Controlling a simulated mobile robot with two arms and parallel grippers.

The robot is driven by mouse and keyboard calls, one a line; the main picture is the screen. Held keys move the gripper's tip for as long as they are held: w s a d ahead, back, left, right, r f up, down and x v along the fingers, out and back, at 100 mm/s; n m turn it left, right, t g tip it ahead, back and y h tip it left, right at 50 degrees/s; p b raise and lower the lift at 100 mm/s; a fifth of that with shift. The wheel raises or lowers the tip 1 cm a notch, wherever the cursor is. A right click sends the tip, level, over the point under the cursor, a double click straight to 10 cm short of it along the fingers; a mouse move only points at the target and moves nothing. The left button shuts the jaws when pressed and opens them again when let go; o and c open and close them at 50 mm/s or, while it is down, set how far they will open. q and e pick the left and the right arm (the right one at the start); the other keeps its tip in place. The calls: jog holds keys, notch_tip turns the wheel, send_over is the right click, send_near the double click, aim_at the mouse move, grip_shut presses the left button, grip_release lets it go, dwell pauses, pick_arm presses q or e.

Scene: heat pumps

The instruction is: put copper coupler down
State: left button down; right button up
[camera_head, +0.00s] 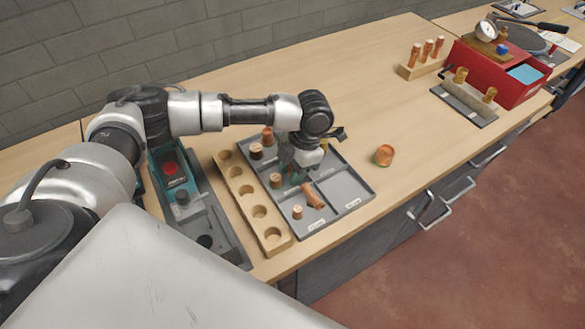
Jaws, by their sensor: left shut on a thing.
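My left gripper (298,173) reaches down over the grey compartment tray (345,188) and is shut on a copper piece, which I take to be the copper coupler (313,196). The coupler looks tilted, low over the tray's front-left part; I cannot tell whether it touches the tray floor. The fingertips are small and partly hidden by the wrist. Several other copper fittings stand in the tray's left compartments, one of them a short copper piece (297,211) close to the coupler. My right gripper is not in view.
A wooden block with holes (248,195) lies left of the tray, beside a grey holder with a teal device (176,176). A loose copper fitting (384,155) lies right of the tray. A red box (500,72) and wooden rack (420,66) stand farther right.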

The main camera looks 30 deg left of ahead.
pick_arm(q)
jog(key=shift+f, duration=0.25)
jog(key=shift+f, duration=0.15)
jog(key=c, duration=0.8)
grip_release()
jog(key=b+v, duration=0.1)
jog(key=v, duration=1.1)
jog(key=shift+r+b, duration=0.25)
jog(key=shift+b, duration=0.15)
jog(key=shift+f, duration=0.1)
